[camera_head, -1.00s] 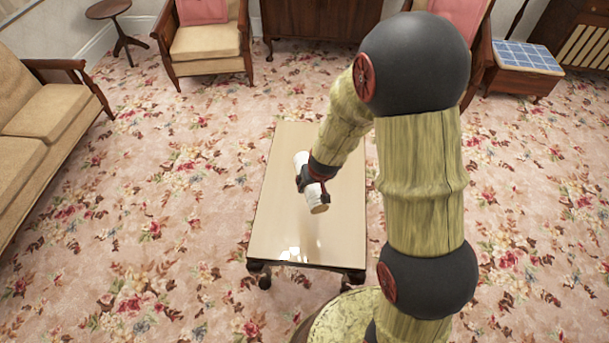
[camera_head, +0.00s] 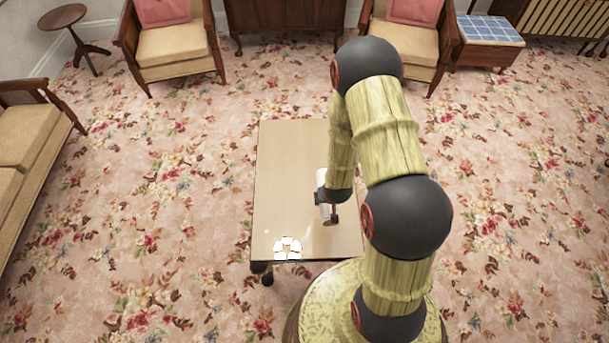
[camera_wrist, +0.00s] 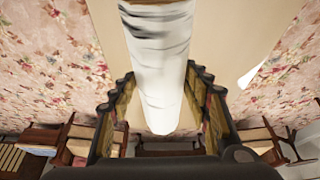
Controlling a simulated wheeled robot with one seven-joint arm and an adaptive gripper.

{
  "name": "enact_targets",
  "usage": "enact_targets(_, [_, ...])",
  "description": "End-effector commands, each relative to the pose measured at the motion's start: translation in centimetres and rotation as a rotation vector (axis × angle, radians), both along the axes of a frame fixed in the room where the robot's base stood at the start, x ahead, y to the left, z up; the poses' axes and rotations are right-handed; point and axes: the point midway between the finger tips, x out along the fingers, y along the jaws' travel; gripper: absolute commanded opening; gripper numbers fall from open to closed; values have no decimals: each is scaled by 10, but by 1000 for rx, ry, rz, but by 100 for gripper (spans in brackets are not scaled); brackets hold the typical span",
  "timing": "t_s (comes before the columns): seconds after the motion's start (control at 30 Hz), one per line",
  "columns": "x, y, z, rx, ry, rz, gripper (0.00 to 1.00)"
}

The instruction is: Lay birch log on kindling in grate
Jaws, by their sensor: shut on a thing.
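The birch log (camera_wrist: 160,75) is white with dark marks and fills the middle of the wrist view, between the two fingers of my gripper (camera_wrist: 158,95). In the head view the log (camera_head: 325,212) shows as a short pale piece at the end of my arm. My gripper (camera_head: 328,197) is shut on it over the right part of the low table. Whether the log touches the tabletop cannot be told. The grate and the kindling are not in view.
The low table (camera_head: 285,170) has a bare, shiny top. Armchairs (camera_head: 172,48) and a blue-tiled side table (camera_head: 490,30) stand at the back, and a sofa (camera_head: 25,145) is at the left. The flowered carpet around the table is clear.

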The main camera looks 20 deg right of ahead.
Motion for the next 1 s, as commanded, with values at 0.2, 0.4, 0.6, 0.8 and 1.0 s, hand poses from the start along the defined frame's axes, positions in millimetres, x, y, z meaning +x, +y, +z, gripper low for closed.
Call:
enact_targets(0.2, [-21, -8, -14, -3, -3, -51, 9])
enact_targets(0.4, [10, -5, -32, -3, -6, -52, 9])
enact_targets(0.6, [54, 0, -52, -3, -5, -53, 9])
enact_targets(0.8, [86, 4, -85, -3, -1, -53, 9])
enact_targets(1.0, [106, 6, -105, -3, -3, -51, 9])
